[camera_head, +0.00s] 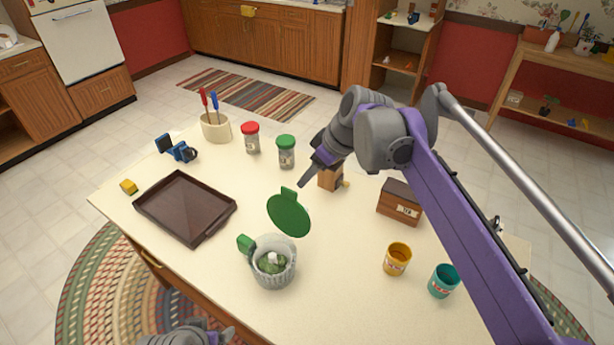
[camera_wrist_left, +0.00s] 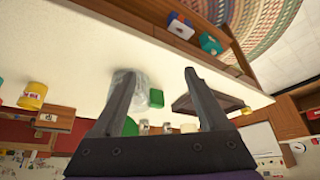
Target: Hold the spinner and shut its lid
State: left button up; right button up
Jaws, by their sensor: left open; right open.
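The spinner (camera_head: 277,277) is a clear ribbed bowl with green contents on the near middle of the table. A green handle (camera_head: 246,244) sticks out at its upper left. Its round green lid (camera_head: 289,214) stands open, tilted up at the bowl's far side. My right gripper (camera_head: 311,167) is open and empty, beyond and above the lid, apart from it. My left gripper is open in the left wrist view (camera_wrist_left: 157,74). The spinner's bowl (camera_wrist_left: 130,92) and green handle (camera_wrist_left: 156,98) show beyond its fingers, not held. In the head view only part of my left arm shows.
A dark brown tray (camera_head: 160,209) lies left of the spinner. Yellow (camera_head: 397,258) and teal (camera_head: 443,281) cups and a brown box (camera_head: 400,203) stand right. Red-lidded (camera_head: 252,138) and green-lidded (camera_head: 286,152) jars and a utensil crock (camera_head: 216,128) stand behind. A wooden block (camera_head: 330,181) is by my right gripper.

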pick_arm(q)
jog(key=w+r+n+g, duration=0.1)
jog(key=w+r+n, duration=0.15)
jog(key=w, duration=0.55)
jog(key=n+g+y, duration=0.2)
jog(key=n+y, duration=0.2)
jog(key=n, duration=0.4)
send_over(250, 242)
jog(key=s+d, duration=0.1)
jog(key=s, duration=0.1)
notch_tip(250, 242, down, 6)
jog(key=shift+w+d+f, duration=0.15)
jog(key=shift+f, duration=0.1)
jog(key=shift+w+f, duration=0.3)
jog(key=shift+f, duration=0.15)
jog(key=x, duration=1)
jog(key=shift+w+d+f, duration=0.1)
jog(key=shift+w+f, duration=0.05)
jog(key=shift+c, duration=0.3)
grip_shut()
